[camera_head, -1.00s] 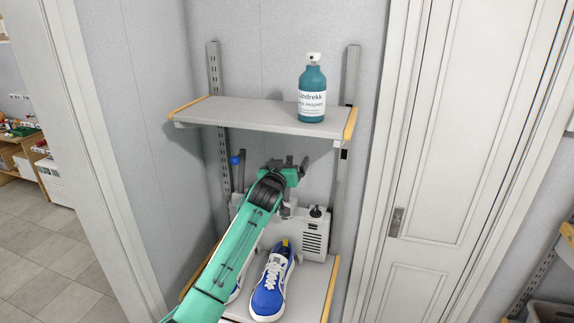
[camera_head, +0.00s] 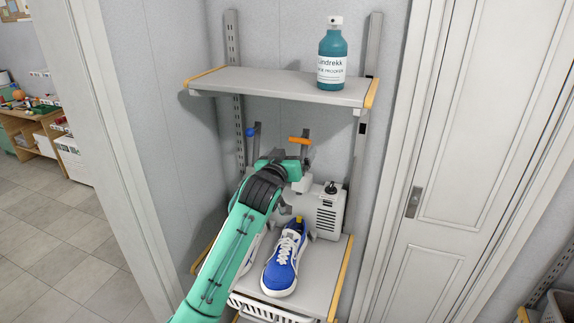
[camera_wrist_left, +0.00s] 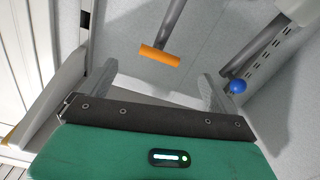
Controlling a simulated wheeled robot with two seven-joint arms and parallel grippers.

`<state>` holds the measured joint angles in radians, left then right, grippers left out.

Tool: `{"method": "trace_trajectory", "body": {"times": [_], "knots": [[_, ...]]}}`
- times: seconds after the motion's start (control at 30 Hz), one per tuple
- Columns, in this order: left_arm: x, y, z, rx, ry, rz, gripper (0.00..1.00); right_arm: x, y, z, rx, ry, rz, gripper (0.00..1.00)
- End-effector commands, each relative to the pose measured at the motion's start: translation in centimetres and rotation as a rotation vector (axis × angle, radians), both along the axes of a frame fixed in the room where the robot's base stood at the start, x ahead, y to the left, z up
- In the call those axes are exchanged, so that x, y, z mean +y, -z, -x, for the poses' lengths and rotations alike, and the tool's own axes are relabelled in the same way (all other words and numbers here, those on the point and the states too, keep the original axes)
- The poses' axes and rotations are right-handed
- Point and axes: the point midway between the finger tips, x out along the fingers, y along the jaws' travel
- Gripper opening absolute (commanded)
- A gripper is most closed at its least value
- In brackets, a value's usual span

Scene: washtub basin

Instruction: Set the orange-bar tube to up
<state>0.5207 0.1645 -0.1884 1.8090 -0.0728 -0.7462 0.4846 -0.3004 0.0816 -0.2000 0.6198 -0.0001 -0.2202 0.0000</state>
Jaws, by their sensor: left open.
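The orange-bar tube (camera_head: 304,152) is a grey tube with an orange crossbar (camera_head: 299,140) at its top, standing at the grey machine behind the shoes. In the left wrist view, the orange bar (camera_wrist_left: 160,55) lies beyond the fingertips, roughly centred between them, with the grey tube (camera_wrist_left: 173,22) running away from it. My left gripper (camera_head: 285,166) is just below and in front of the bar in the head view, hiding the tube's lower part. In the wrist view, the left gripper (camera_wrist_left: 160,82) is open, with nothing between its fingers. My right gripper is not in view.
A second tube with a blue ball (camera_head: 252,132) stands left of the orange one. The upper shelf (camera_head: 270,85) overhangs, bearing a teal bottle (camera_head: 331,60). Blue shoes (camera_head: 285,261) stand in front of the grey machine (camera_head: 325,213). A white door (camera_head: 465,150) is at right.

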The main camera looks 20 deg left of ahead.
Motion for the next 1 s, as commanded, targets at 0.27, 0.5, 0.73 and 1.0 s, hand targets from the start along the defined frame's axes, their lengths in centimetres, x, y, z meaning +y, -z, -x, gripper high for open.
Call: {"method": "trace_trajectory", "body": {"times": [0.27,0.5,0.73,1.0], "knots": [[0.1,0.1,2.6,-0.001,0.0,-0.001,0.93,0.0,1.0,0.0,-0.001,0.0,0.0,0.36],[0.1,-0.1,2.9,0.0,0.0,-0.001,0.93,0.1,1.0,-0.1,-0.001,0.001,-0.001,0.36],[0.1,0.0,2.9,0.0,0.0,-0.001,0.93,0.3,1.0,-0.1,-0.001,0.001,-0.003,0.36],[0.0,5.5,5.5,0.118,-0.003,-0.031,0.93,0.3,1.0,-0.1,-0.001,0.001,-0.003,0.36]]}}
